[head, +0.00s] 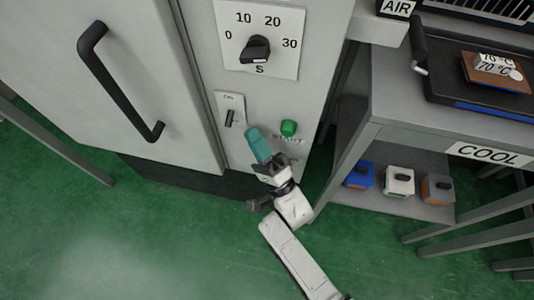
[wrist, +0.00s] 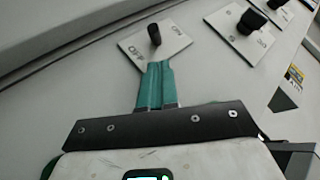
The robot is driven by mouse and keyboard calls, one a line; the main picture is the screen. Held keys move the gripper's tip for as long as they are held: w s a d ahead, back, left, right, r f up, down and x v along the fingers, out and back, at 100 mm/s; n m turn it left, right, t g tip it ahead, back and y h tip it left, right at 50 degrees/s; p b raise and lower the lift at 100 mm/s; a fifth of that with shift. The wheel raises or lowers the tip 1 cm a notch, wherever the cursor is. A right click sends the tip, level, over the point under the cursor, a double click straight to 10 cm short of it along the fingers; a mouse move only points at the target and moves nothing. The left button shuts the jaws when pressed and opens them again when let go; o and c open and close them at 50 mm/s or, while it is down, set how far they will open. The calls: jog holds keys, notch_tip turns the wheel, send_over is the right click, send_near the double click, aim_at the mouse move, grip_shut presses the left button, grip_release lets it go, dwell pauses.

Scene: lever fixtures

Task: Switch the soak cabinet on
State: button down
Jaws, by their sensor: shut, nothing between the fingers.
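The soak cabinet (head: 140,60) is a pale grey unit with a black-handled door. On its front is a small plate with a black toggle lever (head: 230,118). In the wrist view the plate reads OFF and ON at opposite ends, and the lever (wrist: 154,35) stands out from its middle; its exact tilt is hard to tell. In the head view it seems to lean to the lower end. My gripper (head: 254,136) has teal fingers, shut and empty, below and right of the plate. In the wrist view the fingertips (wrist: 157,66) are close to the plate's OFF end; contact cannot be told.
A dial (head: 256,50) marked 0 to 30 sits above the switch. A green START button (head: 289,128) is right of my fingers. A grey COOL bench (head: 400,110) stands at the right, with a tray (head: 450,85) on top and small boxes (head: 399,181) below.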

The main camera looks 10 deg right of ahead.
aim_at(229, 119)
jog(key=a, duration=0.1)
jog(key=a+r, duration=0.1)
jog(key=shift+a+r, duration=0.2)
jog(key=shift+a, duration=0.2)
